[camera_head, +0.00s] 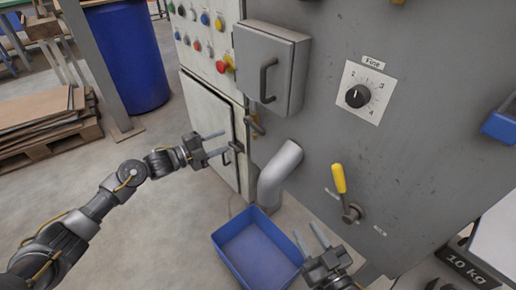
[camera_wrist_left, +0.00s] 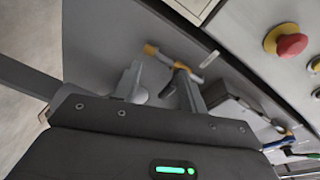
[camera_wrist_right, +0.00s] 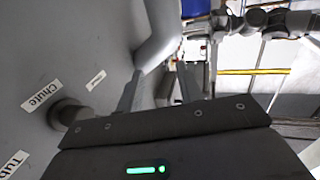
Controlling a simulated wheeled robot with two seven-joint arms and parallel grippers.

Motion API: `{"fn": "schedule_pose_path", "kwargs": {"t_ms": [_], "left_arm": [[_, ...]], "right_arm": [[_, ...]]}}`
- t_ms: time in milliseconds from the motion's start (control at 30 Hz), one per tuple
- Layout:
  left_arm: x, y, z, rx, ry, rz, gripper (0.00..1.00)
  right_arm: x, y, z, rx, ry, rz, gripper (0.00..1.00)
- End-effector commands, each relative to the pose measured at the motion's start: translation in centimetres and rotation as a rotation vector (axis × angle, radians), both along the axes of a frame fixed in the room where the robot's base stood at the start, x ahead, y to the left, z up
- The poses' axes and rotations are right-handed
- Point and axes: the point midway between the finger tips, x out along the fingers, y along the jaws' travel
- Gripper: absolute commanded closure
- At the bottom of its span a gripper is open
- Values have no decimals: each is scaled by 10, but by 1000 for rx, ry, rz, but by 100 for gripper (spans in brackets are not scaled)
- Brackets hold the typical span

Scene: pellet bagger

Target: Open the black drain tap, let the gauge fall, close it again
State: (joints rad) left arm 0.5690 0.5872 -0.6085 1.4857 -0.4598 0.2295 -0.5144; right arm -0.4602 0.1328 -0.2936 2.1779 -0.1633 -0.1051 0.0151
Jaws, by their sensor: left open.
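A small fitting with a brass-coloured part and a dark lever (camera_head: 255,125) sits at the cabinet edge below the grey box; it looks like the drain tap, though its black part is hard to make out. In the left wrist view, a brass-ended fitting (camera_wrist_left: 178,66) lies beyond the fingertips. My left gripper (camera_head: 225,142) is open and empty, just left of and below the fitting, apart from it as far as I can tell. My right gripper (camera_head: 308,234) is open and empty near the blue bin, below the yellow lever. No gauge is clearly visible.
A grey bent chute pipe (camera_head: 281,172) ends above a blue bin (camera_head: 257,246). A yellow lever (camera_head: 339,178) and a round black knob (camera_head: 356,96) are on the grey panel. A grey box (camera_head: 270,68) with a handle and a red button (camera_head: 223,65) are above my left gripper.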

Motion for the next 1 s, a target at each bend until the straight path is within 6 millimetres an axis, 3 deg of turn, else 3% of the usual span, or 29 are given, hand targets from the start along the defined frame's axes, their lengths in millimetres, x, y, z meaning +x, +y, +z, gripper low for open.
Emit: {"fn": "schedule_pose_path", "kwargs": {"t_ms": [133, 300, 633, 1000], "left_arm": [[-19, -18, 33, 78, -189, -153, 58], [-34, -27, 53, 122, -284, -236, 58], [-34, -38, 58, 127, -300, -252, 58], [-8, -99, 58, 125, -299, -251, 58]], "right_arm": [[-21, 3, 57, 70, -177, 28, 64], [-38, 2, 96, 106, -273, 43, 64], [-41, 3, 107, 119, -302, 42, 64], [-40, -5, 117, 168, -394, 21, 64]]}}
